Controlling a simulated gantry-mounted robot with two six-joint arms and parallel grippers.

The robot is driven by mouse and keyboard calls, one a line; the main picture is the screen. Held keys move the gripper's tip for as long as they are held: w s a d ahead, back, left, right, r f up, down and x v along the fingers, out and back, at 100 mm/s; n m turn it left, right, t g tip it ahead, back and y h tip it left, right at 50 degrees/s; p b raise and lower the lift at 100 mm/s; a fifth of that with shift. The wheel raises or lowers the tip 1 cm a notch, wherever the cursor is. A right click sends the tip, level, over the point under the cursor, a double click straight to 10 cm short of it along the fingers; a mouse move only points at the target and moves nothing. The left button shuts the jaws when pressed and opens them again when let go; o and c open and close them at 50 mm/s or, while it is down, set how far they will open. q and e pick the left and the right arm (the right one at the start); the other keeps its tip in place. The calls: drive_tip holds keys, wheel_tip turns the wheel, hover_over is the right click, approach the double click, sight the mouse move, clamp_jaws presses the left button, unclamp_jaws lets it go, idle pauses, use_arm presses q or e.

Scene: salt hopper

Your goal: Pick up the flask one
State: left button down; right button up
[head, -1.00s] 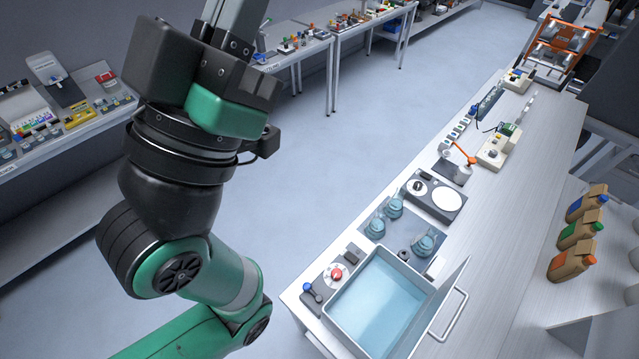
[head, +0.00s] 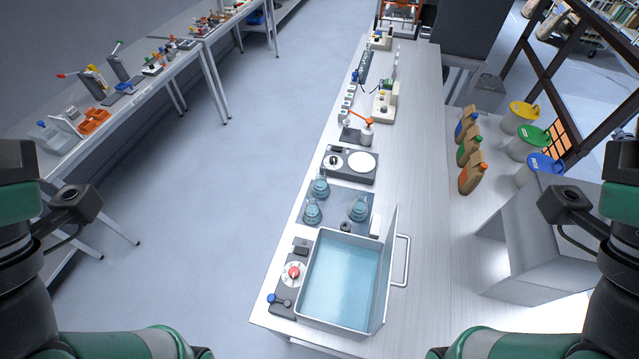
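Three glass flasks with pale blue liquid stand on a dark grey mat (head: 338,199) on the long bench. One flask (head: 320,187) is at the back left, one flask (head: 312,211) at the front left and one flask (head: 358,209) at the right. I cannot read any label that tells which is flask one. All stand upright and apart from my grippers. Only the dark body of my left gripper (head: 15,162) shows at the left edge, and that of my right gripper (head: 627,158) at the right edge. Their fingers are hidden or out of frame.
A water bath (head: 341,281) with a raised lid (head: 390,255) stands in front of the flasks. A control box with a red knob (head: 293,272) is left of it. A hotplate (head: 348,163) is behind the mat. The bench's right strip is clear.

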use_arm(q)
drive_tip(key=shift+c, duration=1.5)
unclamp_jaws()
